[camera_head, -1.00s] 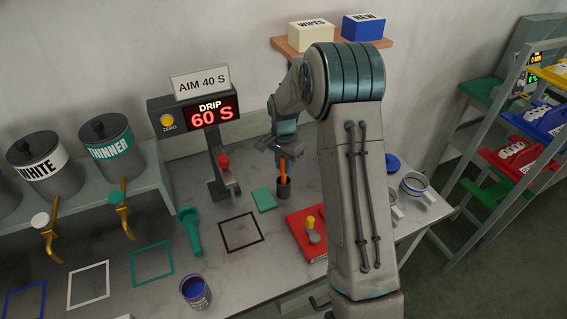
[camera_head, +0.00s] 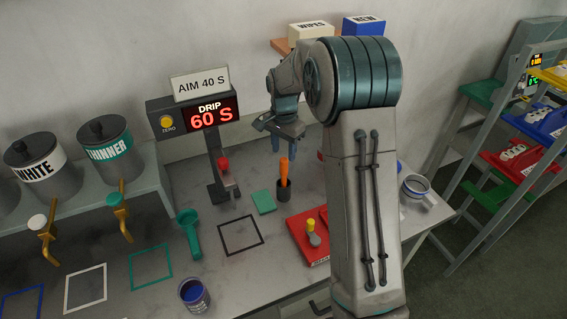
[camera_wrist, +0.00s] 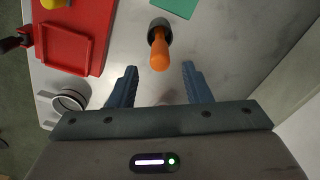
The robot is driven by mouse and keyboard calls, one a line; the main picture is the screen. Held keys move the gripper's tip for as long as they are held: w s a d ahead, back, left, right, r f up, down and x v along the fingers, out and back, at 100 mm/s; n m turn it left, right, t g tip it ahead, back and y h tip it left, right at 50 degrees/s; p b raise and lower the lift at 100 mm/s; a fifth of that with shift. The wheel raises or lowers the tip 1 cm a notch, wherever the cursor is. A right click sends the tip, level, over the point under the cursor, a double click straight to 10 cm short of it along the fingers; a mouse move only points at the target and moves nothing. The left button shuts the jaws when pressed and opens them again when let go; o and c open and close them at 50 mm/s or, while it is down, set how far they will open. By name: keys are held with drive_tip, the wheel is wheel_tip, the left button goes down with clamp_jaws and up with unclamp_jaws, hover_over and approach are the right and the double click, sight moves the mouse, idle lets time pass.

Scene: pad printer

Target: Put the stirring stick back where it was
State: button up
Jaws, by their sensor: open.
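The orange stirring stick (camera_head: 283,167) stands upright in a small dark cup (camera_head: 284,189) on the table. In the wrist view the stick (camera_wrist: 160,55) is seen from above, its orange end rising out of the dark cup (camera_wrist: 159,26). My gripper (camera_head: 276,144) is above and a little behind the stick, apart from it. In the wrist view my gripper (camera_wrist: 156,82) is open, and the stick's end lies just beyond the fingertips. Nothing is between the fingers.
A drip timer (camera_head: 203,118) reading 60 S stands left of the cup. A green pad (camera_head: 263,202) lies beside the cup, and a red tray (camera_head: 302,240) is in front. A shelf (camera_head: 284,46) with boxes is above.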

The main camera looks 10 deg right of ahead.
wheel_tip(320, 180, up, 4)
drive_tip(key=shift+r, duration=0.1)
drive_tip(key=shift+s+r, duration=0.25)
drive_tip(key=shift+r, duration=0.4)
drive_tip(key=s+r+n+t, duration=0.1)
drive_tip(key=s+r+n, duration=0.2)
drive_tip(key=s, duration=0.4)
drive_tip(key=s+r+n+t, duration=0.15)
drive_tip(key=s+r, duration=0.25)
drive_tip(key=s, duration=0.4)
drive_tip(key=s+f+n, duration=0.2)
drive_tip(key=s+n, duration=0.4)
drive_tip(key=s, duration=0.8)
drive_tip(key=shift+s+f+t, duration=0.2)
drive_tip(key=shift+s+t, duration=0.15)
drive_tip(key=shift+t, duration=0.1)
